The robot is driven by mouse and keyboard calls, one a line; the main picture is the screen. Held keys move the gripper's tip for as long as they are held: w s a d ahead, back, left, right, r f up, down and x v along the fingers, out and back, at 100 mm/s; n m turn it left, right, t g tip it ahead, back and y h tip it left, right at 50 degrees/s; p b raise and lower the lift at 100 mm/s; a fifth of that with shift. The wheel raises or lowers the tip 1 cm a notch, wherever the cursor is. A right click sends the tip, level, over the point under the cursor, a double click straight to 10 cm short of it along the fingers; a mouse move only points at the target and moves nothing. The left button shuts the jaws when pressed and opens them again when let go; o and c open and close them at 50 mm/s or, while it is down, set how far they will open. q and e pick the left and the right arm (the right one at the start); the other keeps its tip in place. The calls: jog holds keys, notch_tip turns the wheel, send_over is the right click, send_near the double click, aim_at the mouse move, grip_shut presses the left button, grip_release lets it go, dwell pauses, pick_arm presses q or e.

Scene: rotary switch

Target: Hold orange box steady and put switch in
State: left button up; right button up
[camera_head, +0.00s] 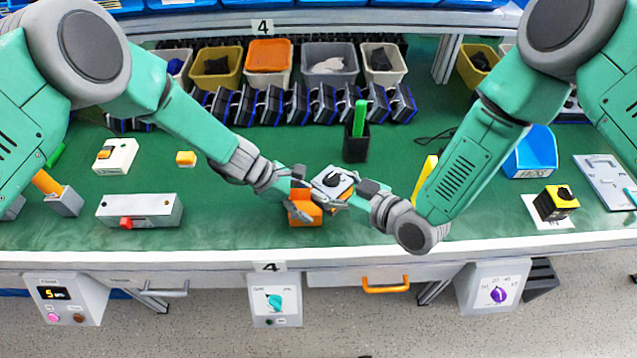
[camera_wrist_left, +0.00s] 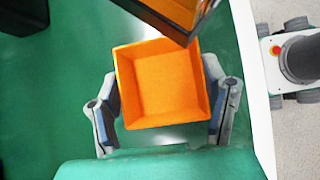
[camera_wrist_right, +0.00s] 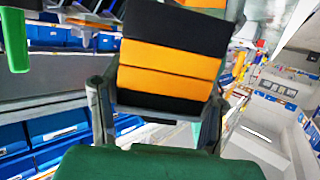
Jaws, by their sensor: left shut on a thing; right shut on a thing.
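The orange box (camera_head: 306,212) is above the green table near its front edge, at the centre of the head view. My left gripper (camera_head: 300,193) is shut on it, with one finger on each side. In the left wrist view the box (camera_wrist_left: 160,85) is open and looks empty. My right gripper (camera_head: 343,190) is shut on the rotary switch (camera_head: 331,182), which has a light top face and a dark knob. In the right wrist view the switch (camera_wrist_right: 172,55) shows black and orange bands. The switch is beside and partly over the box's edge; whether they touch is unclear.
A black holder (camera_head: 356,145) stands behind the grippers. A yellow-black switch box (camera_head: 556,203) and a blue bin (camera_head: 533,152) are to the right.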

jog(key=shift+w+a, duration=0.55)
jog(key=shift+w+a+f, duration=0.25)
jog(key=shift+f, duration=0.25)
jog(key=shift+w+a+f, duration=0.25)
jog(key=shift+w+f, duration=0.05)
jog(key=shift+f, duration=0.25)
jog(key=shift+w+a+f, duration=0.25)
jog(key=shift+f, duration=0.25)
jog(key=shift+f, duration=0.1)
jog(key=o, duration=1.5)
jog(key=shift+c, duration=0.2)
jog(key=shift+f, duration=0.1)
